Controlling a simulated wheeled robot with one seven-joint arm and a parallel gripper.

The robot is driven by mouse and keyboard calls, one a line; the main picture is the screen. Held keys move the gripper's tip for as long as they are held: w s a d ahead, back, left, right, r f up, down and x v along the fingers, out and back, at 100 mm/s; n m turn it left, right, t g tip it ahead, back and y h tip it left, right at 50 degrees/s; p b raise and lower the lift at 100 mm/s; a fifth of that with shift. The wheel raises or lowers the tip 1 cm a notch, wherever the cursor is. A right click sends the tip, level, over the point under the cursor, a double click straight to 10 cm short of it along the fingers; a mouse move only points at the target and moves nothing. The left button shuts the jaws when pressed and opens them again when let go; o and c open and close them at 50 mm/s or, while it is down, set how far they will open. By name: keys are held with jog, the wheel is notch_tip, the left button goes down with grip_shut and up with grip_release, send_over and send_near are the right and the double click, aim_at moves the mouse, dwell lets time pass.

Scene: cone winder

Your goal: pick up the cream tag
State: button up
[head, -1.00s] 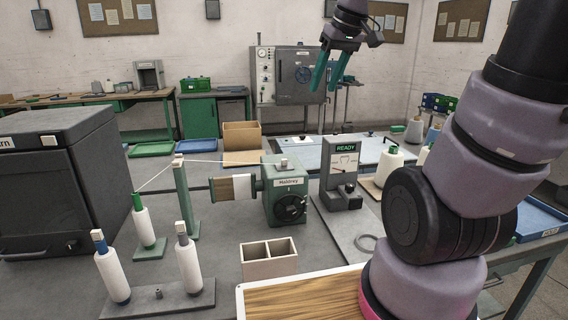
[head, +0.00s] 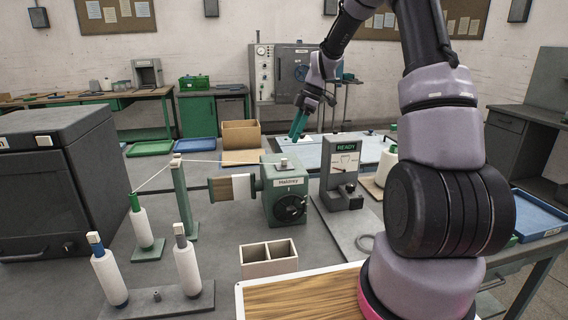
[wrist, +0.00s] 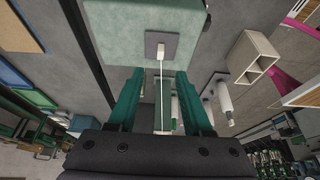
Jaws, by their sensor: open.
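A small cream tag (head: 284,162) lies on a grey plate on top of the green winder housing (head: 287,196). In the wrist view the cream tag (wrist: 161,51) sits on its dark grey square, just beyond my fingertips. My gripper (head: 298,126) hangs above and slightly behind the winder in the head view, its green fingers pointing down. In the wrist view my gripper (wrist: 159,88) is open and empty, apart from the tag. A pale thin line runs from near the tag down between the fingers; I cannot tell its depth.
A gauge stand marked READY (head: 341,172) stands right of the winder. Yarn runs from a green-tipped cone (head: 143,225) over a green post (head: 184,199) towards the winder. Two more white cones and a divided box (head: 268,260) stand in front.

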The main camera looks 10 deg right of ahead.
aim_at(284, 159)
jog(key=x, duration=0.8)
jog(key=shift+f, duration=0.3)
grip_shut()
